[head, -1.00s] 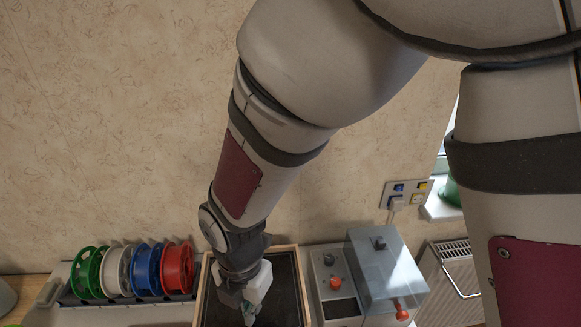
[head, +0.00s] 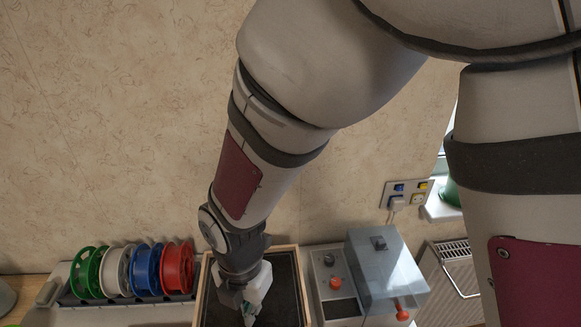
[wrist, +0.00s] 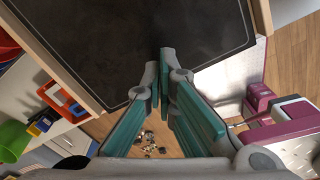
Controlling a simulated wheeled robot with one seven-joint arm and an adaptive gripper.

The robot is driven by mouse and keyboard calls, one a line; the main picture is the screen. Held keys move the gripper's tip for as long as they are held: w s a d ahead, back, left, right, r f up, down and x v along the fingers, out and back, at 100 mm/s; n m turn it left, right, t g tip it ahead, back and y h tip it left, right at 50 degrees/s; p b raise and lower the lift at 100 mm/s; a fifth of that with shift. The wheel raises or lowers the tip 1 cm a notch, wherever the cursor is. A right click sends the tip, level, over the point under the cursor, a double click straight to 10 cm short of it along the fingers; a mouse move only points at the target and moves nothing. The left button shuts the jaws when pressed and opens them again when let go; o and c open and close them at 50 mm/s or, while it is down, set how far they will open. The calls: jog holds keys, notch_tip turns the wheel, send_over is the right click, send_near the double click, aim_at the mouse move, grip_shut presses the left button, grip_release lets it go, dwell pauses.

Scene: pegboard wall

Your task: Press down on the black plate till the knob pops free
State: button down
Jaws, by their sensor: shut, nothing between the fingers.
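A grey box (head: 319,262) stands at the lower right of the head view. A red knob (head: 336,283) sits on its top, with a small black plate (head: 342,308) just in front of it. My gripper (head: 248,318) is left of this box, over a wood-framed black board (head: 283,285). In the wrist view my gripper (wrist: 168,65) is shut and empty, its teal-padded fingers meeting near the board's edge (wrist: 120,45). The fingertips are small in the head view, and I cannot tell whether they touch the board. The grey box is not clear in the wrist view.
A clear-covered unit (head: 380,268) with a red-orange knob (head: 402,316) adjoins the grey box on the right. Green, white, blue and red spools (head: 178,268) stand in a rack left of the board. A wall socket panel (head: 408,193) is behind, and a radiator (head: 455,270) at the right.

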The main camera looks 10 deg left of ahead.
jog(key=shift+f+b, duration=0.5)
jog(key=shift+f, duration=0.4)
dwell(0.4)
jog(key=shift+r, duration=0.1)
dwell(0.4)
jog(key=shift+r+p, duration=1.65)
jog(key=shift+r, duration=1.75)
